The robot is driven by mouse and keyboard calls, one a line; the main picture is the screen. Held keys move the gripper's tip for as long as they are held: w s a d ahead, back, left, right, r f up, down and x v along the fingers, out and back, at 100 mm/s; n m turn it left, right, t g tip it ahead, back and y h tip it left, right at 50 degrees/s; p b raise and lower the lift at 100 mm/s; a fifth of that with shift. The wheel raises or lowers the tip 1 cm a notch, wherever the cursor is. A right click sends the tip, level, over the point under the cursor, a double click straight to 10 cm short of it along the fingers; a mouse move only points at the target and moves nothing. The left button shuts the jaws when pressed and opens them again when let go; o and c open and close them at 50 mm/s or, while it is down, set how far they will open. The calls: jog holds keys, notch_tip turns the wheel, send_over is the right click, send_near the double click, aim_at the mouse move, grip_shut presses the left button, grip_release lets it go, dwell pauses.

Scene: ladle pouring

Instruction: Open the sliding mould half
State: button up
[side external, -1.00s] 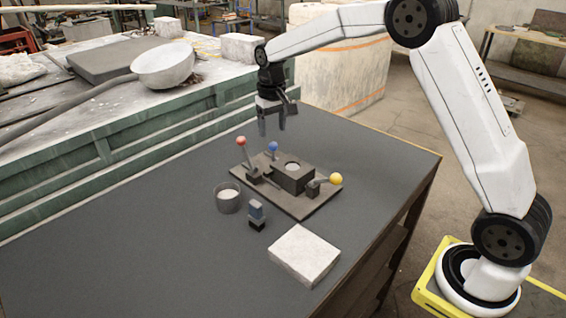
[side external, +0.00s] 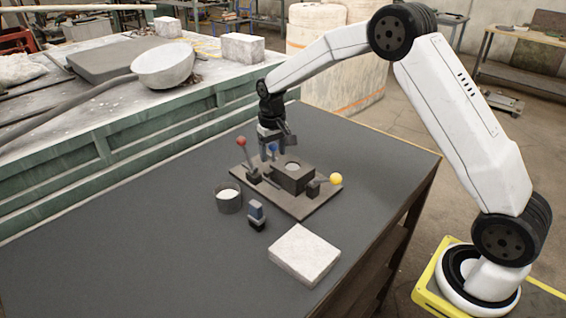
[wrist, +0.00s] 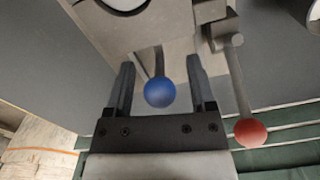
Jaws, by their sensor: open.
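The mould (side external: 293,177) is a dark block with a round pale opening on top, set on a flat base plate (side external: 300,207). A blue ball knob (side external: 273,148) sits on a rod at its back side. In the wrist view the blue knob (wrist: 159,92) lies between the two fingers of my gripper (wrist: 158,85), with a gap on each side. My gripper (side external: 271,152) is open and points down at the back of the mould. A red-knobbed lever (side external: 241,142) stands at the left, and a yellow knob (side external: 336,179) is at the right.
A small cup with pale contents (side external: 229,198) and a small blue-and-black block (side external: 256,215) stand in front of the plate. A pale slab (side external: 304,254) lies nearer the front. The red knob (wrist: 250,132) is close beside my gripper's right finger in the wrist view.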

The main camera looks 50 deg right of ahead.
jog(key=shift+f, duration=0.1)
grip_shut()
dwell(1.4)
